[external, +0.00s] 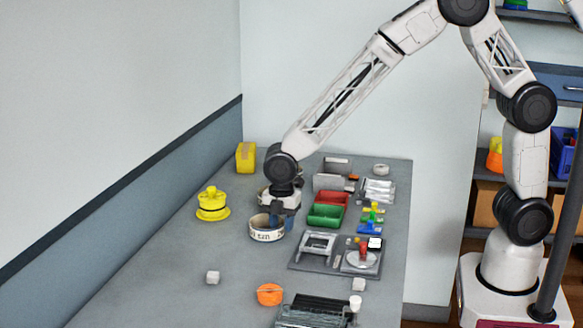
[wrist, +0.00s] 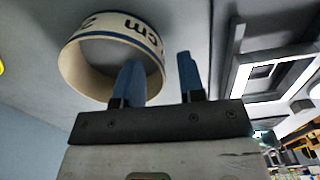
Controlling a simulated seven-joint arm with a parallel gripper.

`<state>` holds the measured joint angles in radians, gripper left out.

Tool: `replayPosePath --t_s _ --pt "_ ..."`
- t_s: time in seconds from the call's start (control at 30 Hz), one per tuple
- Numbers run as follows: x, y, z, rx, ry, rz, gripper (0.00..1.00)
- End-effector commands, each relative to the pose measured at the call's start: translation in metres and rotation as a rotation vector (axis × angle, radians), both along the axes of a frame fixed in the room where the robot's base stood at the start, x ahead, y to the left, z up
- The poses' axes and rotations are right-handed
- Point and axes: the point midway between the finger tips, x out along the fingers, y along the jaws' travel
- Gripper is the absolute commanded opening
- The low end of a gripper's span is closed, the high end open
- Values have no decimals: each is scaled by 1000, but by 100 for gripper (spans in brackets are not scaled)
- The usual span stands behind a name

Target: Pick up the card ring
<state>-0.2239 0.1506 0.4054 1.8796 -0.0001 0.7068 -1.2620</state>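The card ring (external: 266,235) is a cream band with dark printed marks and a blue edge, resting on the grey table. It shows at the upper left in the wrist view (wrist: 78,72). My gripper (external: 279,213) points down at the ring's right, far side. In the wrist view its two blue fingers (wrist: 160,62) are spread apart. The left finger overlaps the ring's opening, and the right finger is outside it. The ring's near right wall shows between them. I cannot tell whether either finger touches the wall.
A yellow stepped piece (external: 212,205) stands to the left. Green (external: 326,215) and red bins stand to the right, with a grey tray (external: 300,262) in front of them. The table's left front is mostly clear.

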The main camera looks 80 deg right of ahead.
Motion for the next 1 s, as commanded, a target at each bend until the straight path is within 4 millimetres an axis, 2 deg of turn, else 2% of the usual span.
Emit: replayPosePath --t_s 0.17,0.67,0.9,1.0 --pt "0 0 -8 0 0 0 36" --pt "0 0 -7 0 -1 0 36" --pt "0 0 -7 0 -1 0 1" --pt "0 0 -7 0 -1 0 0"
